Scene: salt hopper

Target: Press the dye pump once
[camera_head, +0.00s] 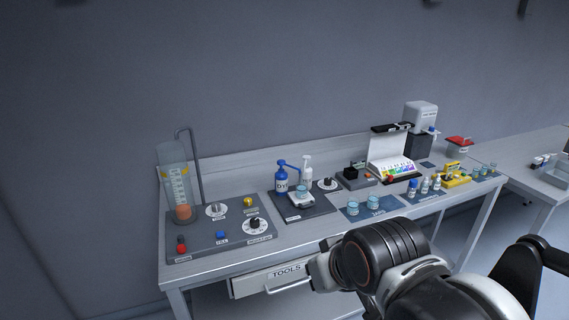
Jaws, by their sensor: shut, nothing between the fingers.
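The dye pump (282,181) is a blue bottle with a blue pump head and a label reading DYE. It stands upright at the left back of a dark mat (296,213) near the middle of the bench. Its spout points right, above a small glass beaker (301,189) on a white stand. My arm comes in from the lower right, in front of the bench and well apart from the pump. The fingers of my gripper do not show.
A white pump bottle (307,171) stands close behind the beaker. A knob panel (220,237) with a tall clear cylinder (175,175) is at the left. Beakers, small bottles and a colour chart (392,168) are to the right. A TOOLS drawer (272,279) is under the bench.

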